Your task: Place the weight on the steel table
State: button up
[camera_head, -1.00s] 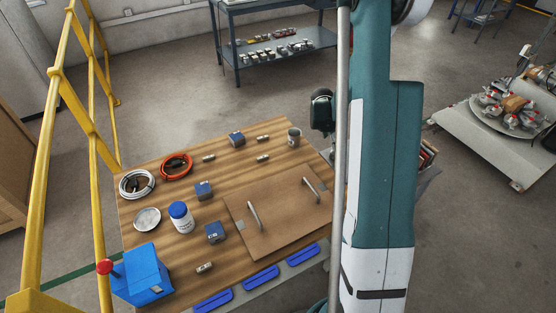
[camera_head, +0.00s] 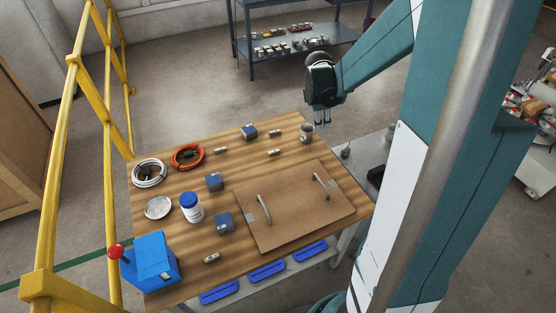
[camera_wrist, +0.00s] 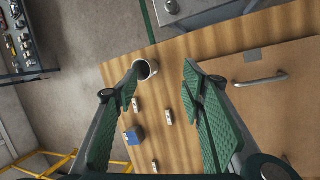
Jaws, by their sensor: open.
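My gripper (camera_head: 322,120) is open and empty, above the back right corner of the wooden table. In the wrist view its spread fingers (camera_wrist: 162,82) flank a grey, cup-like cylinder (camera_wrist: 147,69) that appears lower down, nearer the left fingertip. This cylinder (camera_head: 306,135) stands upright on the wooden table in the head view. A small dark knobbed piece, possibly a weight (camera_head: 346,152), stands on the grey steel table (camera_head: 362,143) to the right. It also shows at the top of the wrist view (camera_wrist: 172,6). I cannot tell for certain which piece is the weight.
The wooden table (camera_head: 235,155) holds a brown board with two handles (camera_head: 295,210), several blue blocks, small metal pieces, a white jar (camera_head: 191,208), cable coils (camera_head: 187,157) and a blue box (camera_head: 150,262). A yellow railing (camera_head: 47,170) stands at left.

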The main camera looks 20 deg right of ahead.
jog(key=s+a+r+m+t+y, duration=0.1)
jog(key=s+a+r+m, duration=0.2)
jog(key=s+a+r, duration=0.45)
jog(key=s+a+r+m+t+y, duration=0.1)
jog(key=s+a+r+m, duration=0.3)
jog(key=a, duration=0.6)
jog(key=s+a+r+m+t+y, duration=0.1)
jog(key=s+a+r+m+t, duration=0.1)
jog(key=s+a+m, duration=0.5)
jog(key=s+a+r, duration=0.1)
jog(key=s+a, duration=0.4)
jog(key=s, duration=0.2)
jog(key=shift+s+a+y, duration=0.15)
jog(key=shift+a+y, duration=0.15)
jog(key=shift+f, duration=0.1)
